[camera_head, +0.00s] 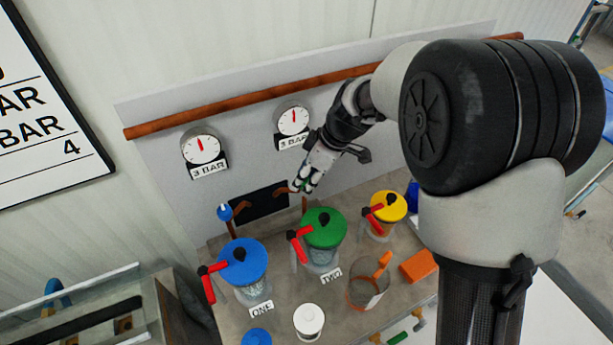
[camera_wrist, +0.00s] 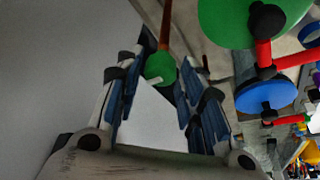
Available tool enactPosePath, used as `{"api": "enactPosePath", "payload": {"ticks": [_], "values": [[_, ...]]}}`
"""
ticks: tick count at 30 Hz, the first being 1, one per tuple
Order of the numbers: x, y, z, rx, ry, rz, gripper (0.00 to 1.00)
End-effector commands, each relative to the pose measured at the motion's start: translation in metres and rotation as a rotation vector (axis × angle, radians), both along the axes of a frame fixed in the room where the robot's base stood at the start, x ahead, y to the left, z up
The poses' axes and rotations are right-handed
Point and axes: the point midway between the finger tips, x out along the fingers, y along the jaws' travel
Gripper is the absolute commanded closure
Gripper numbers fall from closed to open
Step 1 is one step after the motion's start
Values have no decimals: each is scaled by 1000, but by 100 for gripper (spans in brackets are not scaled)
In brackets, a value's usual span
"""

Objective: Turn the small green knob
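The small green knob (camera_wrist: 160,67) is a round ball with a small white pointer, on a brown copper pipe, in the wrist view. My gripper (camera_wrist: 157,58) has its two blue-padded fingers apart, one on each side of the knob. The knob is between the fingertips, and a narrow gap seems to show on both sides. In the head view my gripper (camera_head: 304,184) reaches down to the top of a copper pipe behind the green-lidded pump. There the fingers mostly hide the small green knob.
The green-lidded pump (camera_head: 323,229) with a red handle stands just in front of my gripper. A blue-lidded pump (camera_head: 243,262) and a small blue knob (camera_head: 224,212) are to the left, a yellow-lidded pump (camera_head: 389,206) to the right. The gauge panel (camera_head: 240,152) is close behind.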

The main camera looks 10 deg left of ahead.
Motion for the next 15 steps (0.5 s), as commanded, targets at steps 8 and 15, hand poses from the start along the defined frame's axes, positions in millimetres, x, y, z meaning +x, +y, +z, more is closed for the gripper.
{"api": "enactPosePath", "payload": {"ticks": [8, 15], "values": [[0, 0, 0, 0, 0, 0, 86], [0, 0, 0, 0, -1, -1, 96]]}}
